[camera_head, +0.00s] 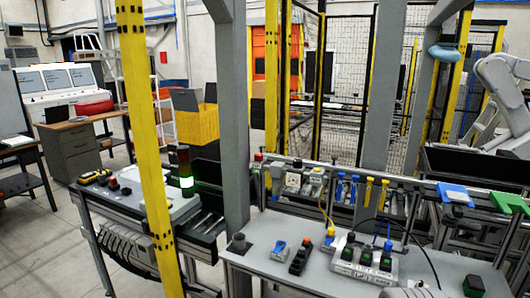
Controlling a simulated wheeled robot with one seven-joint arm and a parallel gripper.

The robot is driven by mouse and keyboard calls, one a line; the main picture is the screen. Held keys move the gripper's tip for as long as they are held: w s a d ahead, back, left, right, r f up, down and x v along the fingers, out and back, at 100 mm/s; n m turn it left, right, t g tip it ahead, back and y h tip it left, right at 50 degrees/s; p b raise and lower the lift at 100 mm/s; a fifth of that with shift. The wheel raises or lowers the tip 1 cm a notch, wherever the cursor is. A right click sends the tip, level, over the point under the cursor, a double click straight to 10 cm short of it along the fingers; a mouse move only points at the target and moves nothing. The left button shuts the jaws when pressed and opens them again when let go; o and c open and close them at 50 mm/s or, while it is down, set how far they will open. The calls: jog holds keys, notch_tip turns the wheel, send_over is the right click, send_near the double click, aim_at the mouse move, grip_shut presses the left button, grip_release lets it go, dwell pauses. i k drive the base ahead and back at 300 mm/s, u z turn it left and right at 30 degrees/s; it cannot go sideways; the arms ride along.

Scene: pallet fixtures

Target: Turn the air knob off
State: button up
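I cannot tell for sure which part is the air knob. My gripper is not clearly in view. A small pale shape at the bottom edge is cut off, and I cannot tell what it is.
On the bench are a blue-grey switch (280,248), a black pendant (300,258), a grey box with dark buttons (364,262) and a black block (473,286). A yellow post (146,130) and a grey post (234,110) stand in front. Floor is free at lower left.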

aim_at(258, 157)
jog(key=i, duration=1.7)
jog(key=u, duration=1.6)
